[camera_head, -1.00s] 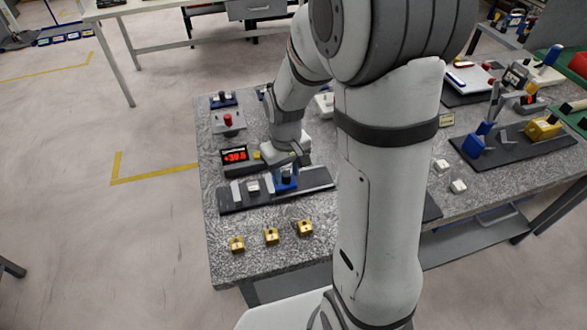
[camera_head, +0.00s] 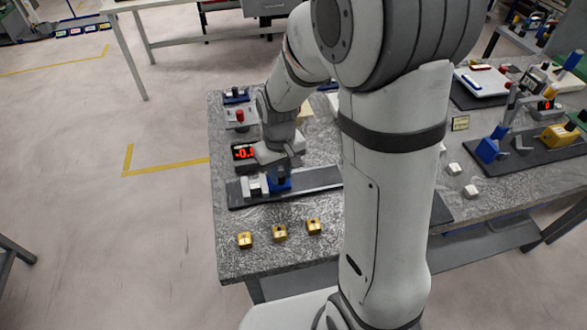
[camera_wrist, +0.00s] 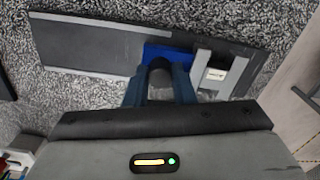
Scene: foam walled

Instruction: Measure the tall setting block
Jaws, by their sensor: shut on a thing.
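A small white block (camera_head: 255,186) with a dark mark stands between two light grey jaws of a measuring slide. It also shows in the wrist view (camera_wrist: 215,75). The blue slider (camera_wrist: 165,53) sits on the dark base plate (camera_head: 318,179). My gripper (camera_wrist: 160,88) is shut on the dark knob (camera_wrist: 161,70) of the slider. The slider's jaw (camera_wrist: 200,68) looks close against the block; the fixed jaw (camera_wrist: 238,76) is on its other side. I cannot tell whether both touch. The red display (camera_head: 243,152) reads about -0, its rest hidden by my gripper.
Three brass blocks (camera_head: 279,232) stand in a row near the bench's front edge. Two white blocks (camera_head: 454,169) lie to the right. A second blue-slider device (camera_head: 490,148) and a yellow block (camera_head: 560,134) stand further right. The plate right of the slider is free.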

